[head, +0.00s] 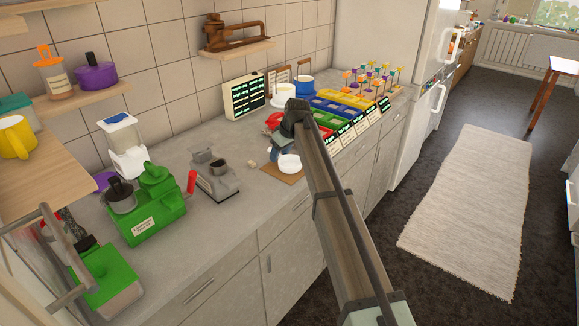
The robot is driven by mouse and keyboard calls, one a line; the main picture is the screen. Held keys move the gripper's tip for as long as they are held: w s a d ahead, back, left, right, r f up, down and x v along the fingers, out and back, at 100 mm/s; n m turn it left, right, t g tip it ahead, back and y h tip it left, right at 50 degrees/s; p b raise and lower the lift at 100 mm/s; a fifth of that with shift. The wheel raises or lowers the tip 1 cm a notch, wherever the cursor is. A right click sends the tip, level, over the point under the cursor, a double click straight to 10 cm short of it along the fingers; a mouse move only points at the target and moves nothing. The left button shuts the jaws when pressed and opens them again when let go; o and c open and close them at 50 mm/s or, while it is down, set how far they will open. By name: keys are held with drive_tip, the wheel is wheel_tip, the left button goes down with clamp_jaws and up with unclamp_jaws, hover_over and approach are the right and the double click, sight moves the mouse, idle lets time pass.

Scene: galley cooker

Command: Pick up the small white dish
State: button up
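A small round white dish (289,163) sits on a brown board (270,172) near the front edge of the grey worktop. My arm comes in from the bottom right and partly covers the board's right side. My gripper (282,146) is at the arm's far end, just above and behind the dish in the picture. Its fingers are small and dark, and I cannot tell whether they are open or shut, or whether they touch the dish.
A grey appliance (213,173) and a green machine (150,210) stand to the left. Red, green, blue and yellow bins (335,112) stand behind my arm to the right. A tiny beige block (252,164) lies left of the board. Bare worktop (240,215) lies in front.

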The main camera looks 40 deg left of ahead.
clamp_jaws()
idle(0.4)
